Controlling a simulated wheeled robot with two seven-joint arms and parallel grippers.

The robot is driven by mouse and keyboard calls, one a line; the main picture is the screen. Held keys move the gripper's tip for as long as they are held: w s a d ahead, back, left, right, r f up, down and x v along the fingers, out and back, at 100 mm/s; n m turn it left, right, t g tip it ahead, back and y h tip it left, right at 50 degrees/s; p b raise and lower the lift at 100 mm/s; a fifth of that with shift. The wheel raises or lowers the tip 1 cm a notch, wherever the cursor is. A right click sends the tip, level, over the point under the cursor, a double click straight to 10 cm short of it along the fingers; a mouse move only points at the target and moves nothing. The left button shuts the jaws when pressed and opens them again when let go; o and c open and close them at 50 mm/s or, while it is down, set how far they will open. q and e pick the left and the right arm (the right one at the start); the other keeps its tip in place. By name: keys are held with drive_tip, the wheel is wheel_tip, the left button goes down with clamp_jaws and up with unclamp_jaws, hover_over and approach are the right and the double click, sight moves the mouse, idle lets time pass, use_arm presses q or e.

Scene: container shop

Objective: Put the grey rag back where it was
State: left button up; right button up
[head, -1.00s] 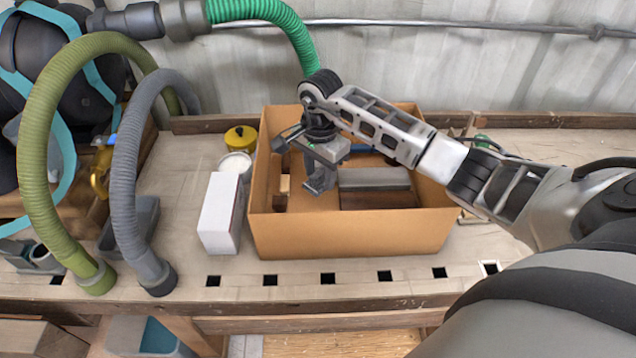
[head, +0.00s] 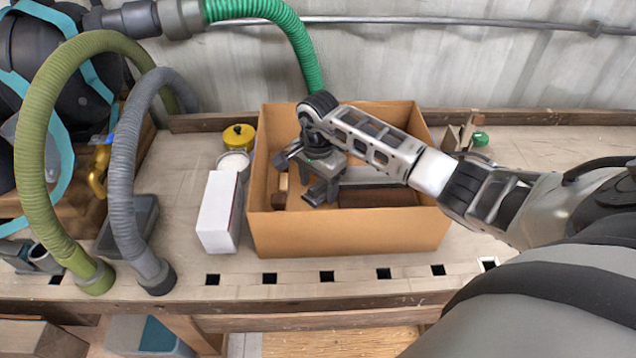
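An open cardboard box (head: 350,234) stands on the workbench. My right gripper (head: 320,194) reaches down into it, left of the middle, with its fingers pointing down. I cannot tell whether the fingers are apart or closed, or whether they hold anything. A flat grey piece (head: 372,177) lies in the box to the right of the gripper, partly hidden by my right arm. I cannot tell whether it is the grey rag, and no other rag can be made out. My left gripper is out of view.
A white carton (head: 217,212), a white-topped tub (head: 234,162) and a yellow-lidded can (head: 240,136) stand close left of the box. Olive (head: 35,170) and grey (head: 123,190) hoses arch at the left. The bench right of the box is mostly clear.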

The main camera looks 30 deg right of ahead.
sight(317, 184)
wheel_tip(317, 184, up, 12)
drive_tip(key=b, duration=0.1)
drive_tip(key=shift+r, duration=0.15)
idle(0.3)
drive_tip(key=shift+a, duration=0.1)
idle(0.3)
